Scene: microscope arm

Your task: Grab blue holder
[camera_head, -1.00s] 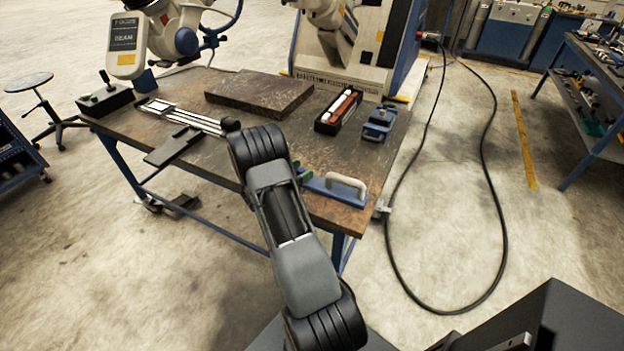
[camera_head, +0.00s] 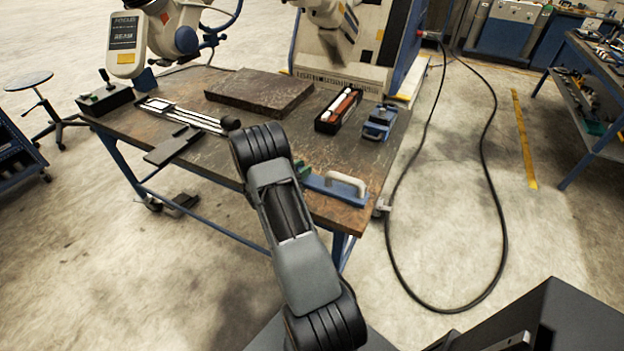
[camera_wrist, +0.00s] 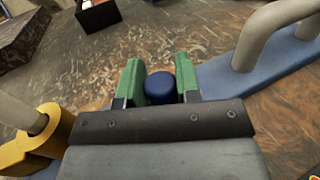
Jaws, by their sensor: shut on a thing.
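The blue holder (camera_head: 338,188) lies near the front edge of the table, a flat blue plate with a pale looped handle. In the wrist view its blue plate (camera_wrist: 262,82) and a pale handle show at the right. My gripper (camera_wrist: 160,78) has green fingers, shut on a round blue knob (camera_wrist: 161,90) between them. I cannot tell whether the knob joins the blue plate, as my gripper hides the part below. A second pale handle with a yellow collar (camera_wrist: 50,128) shows at the lower left. In the head view my arm hides most of the gripper.
The table (camera_head: 235,137) also bears a dark slab (camera_head: 260,91), a black tray (camera_head: 326,125) with tubes, a small blue fixture (camera_head: 380,122) and a black control box (camera_head: 105,98). A large machine (camera_head: 345,50) stands behind. A black cable (camera_head: 505,225) loops on the floor to the right.

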